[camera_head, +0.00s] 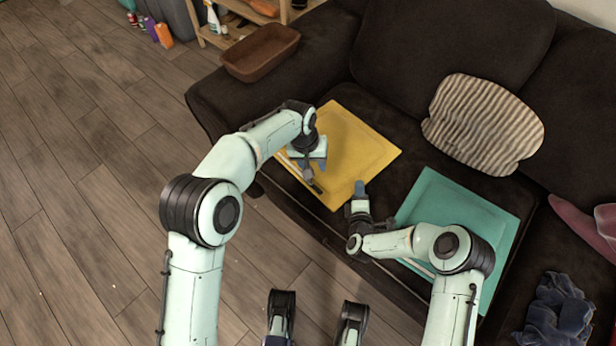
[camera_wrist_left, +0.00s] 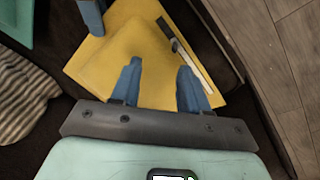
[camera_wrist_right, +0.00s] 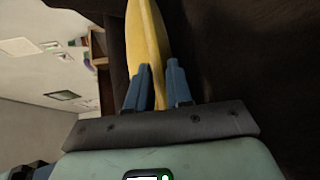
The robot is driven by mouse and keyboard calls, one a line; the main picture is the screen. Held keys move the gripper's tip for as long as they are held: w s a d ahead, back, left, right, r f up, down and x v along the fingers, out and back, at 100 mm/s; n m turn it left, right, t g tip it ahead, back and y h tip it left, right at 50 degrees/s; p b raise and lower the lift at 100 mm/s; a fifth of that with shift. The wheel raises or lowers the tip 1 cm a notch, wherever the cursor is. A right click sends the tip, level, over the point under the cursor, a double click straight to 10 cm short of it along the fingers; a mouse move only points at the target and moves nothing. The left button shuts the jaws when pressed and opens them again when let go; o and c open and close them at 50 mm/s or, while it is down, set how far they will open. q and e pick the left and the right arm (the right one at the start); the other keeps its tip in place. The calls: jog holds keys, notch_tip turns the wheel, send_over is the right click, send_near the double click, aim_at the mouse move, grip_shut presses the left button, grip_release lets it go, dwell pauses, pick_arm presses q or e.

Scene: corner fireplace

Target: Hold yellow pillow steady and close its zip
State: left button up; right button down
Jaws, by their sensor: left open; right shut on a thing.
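The yellow pillow (camera_head: 355,145) lies on the front of the dark sofa seat. A pale zip strip with a dark end piece (camera_wrist_left: 187,58) runs along its front edge. My left gripper (camera_head: 309,173) is above the pillow near this strip. Its fingers (camera_wrist_left: 160,68) are open, with yellow cloth showing between and beyond them; I see no contact with the zip. My right gripper (camera_head: 360,188) is at the pillow's front right corner. In the right wrist view its fingers (camera_wrist_right: 159,66) are shut on the pillow's edge (camera_wrist_right: 144,35), which appears edge-on.
A teal pillow (camera_head: 456,205) lies to the right, partly behind my right arm. A striped cushion (camera_head: 482,125) leans on the backrest. A brown tray (camera_head: 262,52) sits on the armrest. A crumpled blue cloth (camera_head: 558,312) lies at lower right. The wooden floor (camera_head: 90,150) at left is mostly clear.

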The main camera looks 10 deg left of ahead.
pick_arm(q)
jog(key=s+a+n+t+h, duration=0.15)
jog(key=a+n, duration=0.25)
jog(key=n, duration=2.4)
jog(key=shift+t+y, duration=0.25)
jog(key=shift+t, duration=0.1)
jog(key=x, duration=1.1)
jog(key=shift+s+f, duration=0.2)
jog(key=shift+s, duration=0.1)
jog(key=shift+a, duration=0.1)
grip_shut()
